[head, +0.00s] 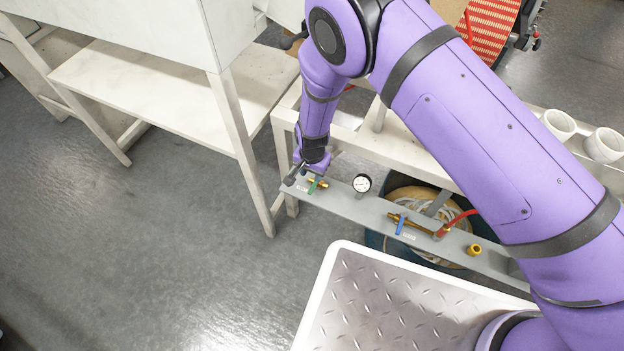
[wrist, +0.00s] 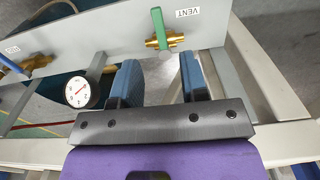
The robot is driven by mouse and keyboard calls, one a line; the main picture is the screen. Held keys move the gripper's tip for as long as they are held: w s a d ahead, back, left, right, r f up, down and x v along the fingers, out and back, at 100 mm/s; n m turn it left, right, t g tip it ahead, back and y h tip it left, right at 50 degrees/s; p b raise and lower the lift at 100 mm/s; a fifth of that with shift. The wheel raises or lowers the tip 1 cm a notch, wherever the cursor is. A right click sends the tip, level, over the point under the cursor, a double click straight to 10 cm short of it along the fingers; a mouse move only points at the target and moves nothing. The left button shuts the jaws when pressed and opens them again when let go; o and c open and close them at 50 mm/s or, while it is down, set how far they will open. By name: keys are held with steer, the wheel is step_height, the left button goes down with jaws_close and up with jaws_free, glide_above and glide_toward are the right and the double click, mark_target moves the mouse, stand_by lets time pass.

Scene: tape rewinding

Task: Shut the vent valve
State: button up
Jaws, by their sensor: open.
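The vent valve (wrist: 165,41) has a brass body and a green lever (wrist: 157,26), beside a VENT label (wrist: 187,12) on a grey panel. In the wrist view the lever points up, crosswise to the brass body. In the head view the green lever (head: 313,186) is at the panel's left end. My gripper (wrist: 157,60) is open, its blue-padded fingers spread wide with nothing between them. The valve lies just beyond the fingertips, apart from them. In the head view my gripper (head: 307,172) is close to the valve and partly hides it.
A pressure gauge (wrist: 81,92) sits near the left finger. A blue-handled valve (head: 400,224) and red hose (head: 460,220) are farther along the panel (head: 342,202). A bench frame (head: 283,150) stands behind. Open floor (head: 190,260) lies left.

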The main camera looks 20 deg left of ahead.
steer(key=shift+r, duration=1.45)
